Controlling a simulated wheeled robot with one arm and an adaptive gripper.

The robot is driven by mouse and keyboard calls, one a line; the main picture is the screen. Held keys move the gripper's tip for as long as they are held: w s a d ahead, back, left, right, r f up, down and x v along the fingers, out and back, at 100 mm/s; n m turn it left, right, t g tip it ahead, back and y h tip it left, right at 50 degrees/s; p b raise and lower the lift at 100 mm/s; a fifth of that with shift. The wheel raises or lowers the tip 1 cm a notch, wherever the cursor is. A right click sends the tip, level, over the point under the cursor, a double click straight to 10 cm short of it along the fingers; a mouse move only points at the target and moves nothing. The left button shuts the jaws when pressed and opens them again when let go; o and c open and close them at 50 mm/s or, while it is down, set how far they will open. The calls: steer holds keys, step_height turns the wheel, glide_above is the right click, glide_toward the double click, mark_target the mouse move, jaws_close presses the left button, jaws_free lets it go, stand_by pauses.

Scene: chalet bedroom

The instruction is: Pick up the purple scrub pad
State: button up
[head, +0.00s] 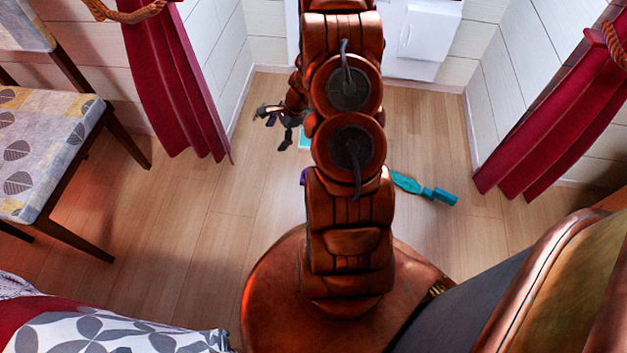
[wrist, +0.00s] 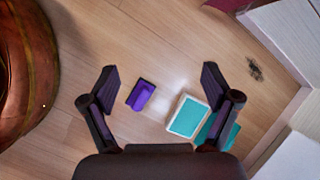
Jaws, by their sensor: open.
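The purple scrub pad (wrist: 141,95) lies on the wooden floor in the wrist view, between my fingers and nearer the left one. In the head view only a small purple edge (head: 303,177) shows beside my arm, which hides the rest. My gripper (wrist: 158,80) is open and empty, with its two fingers spread above the floor. In the head view my gripper (head: 272,128) hangs left of my arm, near the wall corner.
A teal and white block (wrist: 187,116) lies right of the pad, with another teal thing (wrist: 217,130) partly behind my right finger. A teal brush-like object (head: 425,190) lies right of my arm. Red curtains (head: 180,80) and a chair (head: 50,145) flank the open floor.

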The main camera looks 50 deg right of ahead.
steer(key=s+d+f+m+b, duration=0.1)
steer(key=s+d+f+m, duration=0.1)
steer(key=f, duration=0.5)
steer(key=s+d+f+m+h+b, duration=0.1)
steer(key=s+d+f+m+b, duration=0.1)
steer(key=d+f, duration=0.3)
steer(key=s+d+f+m+b, duration=0.1)
steer(key=s+d+f+m, duration=0.2)
steer(key=f, duration=0.6)
steer(key=shift+s+d+f+h, duration=0.15)
steer(key=shift+s+d+h, duration=0.1)
steer(key=shift+d+h, duration=0.2)
steer(key=shift+w+f+b, duration=0.1)
steer(key=shift+f+b, duration=0.35)
steer(key=shift+f, duration=0.2)
steer(key=b+x, duration=0.1)
steer(key=x, duration=0.2)
steer(key=b+x, duration=0.2)
steer(key=x, duration=0.1)
steer(key=shift+s+a+f, duration=0.1)
steer(key=shift+s, duration=0.1)
steer(key=shift+w+a+f, duration=0.1)
steer(key=shift+w+f, duration=0.05)
steer(key=shift+f, duration=0.05)
steer(key=c, duration=1.3)
steer(key=shift+o, duration=0.2)
steer(key=shift+r, duration=0.15)
